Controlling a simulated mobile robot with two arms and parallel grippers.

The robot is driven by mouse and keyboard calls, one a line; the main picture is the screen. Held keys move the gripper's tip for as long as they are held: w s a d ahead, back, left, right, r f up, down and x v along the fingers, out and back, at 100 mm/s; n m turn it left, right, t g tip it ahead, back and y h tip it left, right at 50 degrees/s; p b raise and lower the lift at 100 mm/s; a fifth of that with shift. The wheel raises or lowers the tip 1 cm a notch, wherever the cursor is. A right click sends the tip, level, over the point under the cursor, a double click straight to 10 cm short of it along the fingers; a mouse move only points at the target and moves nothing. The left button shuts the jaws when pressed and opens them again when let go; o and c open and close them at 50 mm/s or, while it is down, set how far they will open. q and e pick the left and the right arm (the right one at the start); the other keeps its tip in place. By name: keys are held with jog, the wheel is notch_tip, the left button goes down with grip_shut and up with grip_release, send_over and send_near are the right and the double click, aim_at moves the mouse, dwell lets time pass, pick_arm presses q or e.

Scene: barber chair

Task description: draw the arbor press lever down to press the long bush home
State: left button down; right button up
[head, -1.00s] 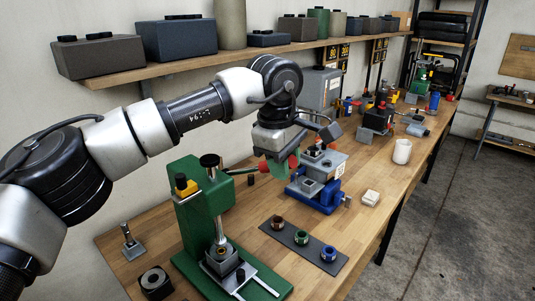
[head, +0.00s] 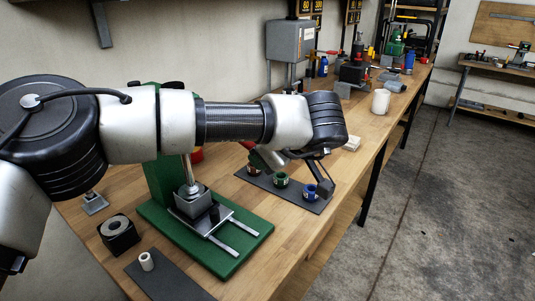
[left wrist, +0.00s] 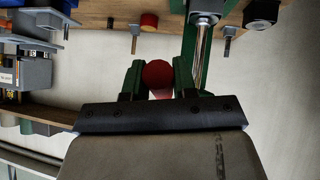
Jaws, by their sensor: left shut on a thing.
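The green arbor press (head: 160,185) stands on the bench on its green base (head: 232,262), partly hidden by my left arm. Its steel ram (head: 187,170) reaches down to the grey block (head: 192,203) on the base; a bush under it is not clear. In the left wrist view the lever's red round knob (left wrist: 158,76) sits between the green fingers of my left gripper (left wrist: 157,66), which is shut on it. The ram also shows there (left wrist: 202,40). My right gripper is not in view.
A pale bush (head: 147,260) stands on a dark mat (head: 172,284) in front. A black block (head: 118,235) lies left of the base. A white cup (head: 380,101) stands farther back.

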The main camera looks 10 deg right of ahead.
pick_arm(q)
jog(key=shift+w+a+f+t+y+b, duration=0.1)
jog(key=shift+f+t+y+b, duration=0.15)
jog(key=shift+f, duration=0.3)
jog(key=shift+w+a+f+t+y+b, duration=0.1)
jog(key=shift+f+t+y+b, duration=0.05)
jog(key=shift+f+b, duration=0.3)
jog(key=shift+s+f, duration=0.1)
jog(key=shift+f, duration=0.2)
jog(key=c, duration=1.2)
grip_release()
jog(key=o, duration=0.3)
jog(key=shift+r, duration=0.3)
jog(key=shift+s+d+r, duration=0.15)
jog(key=v, duration=1)
jog(key=shift+s+d+b, duration=0.15)
jog(key=shift+b, duration=0.25)
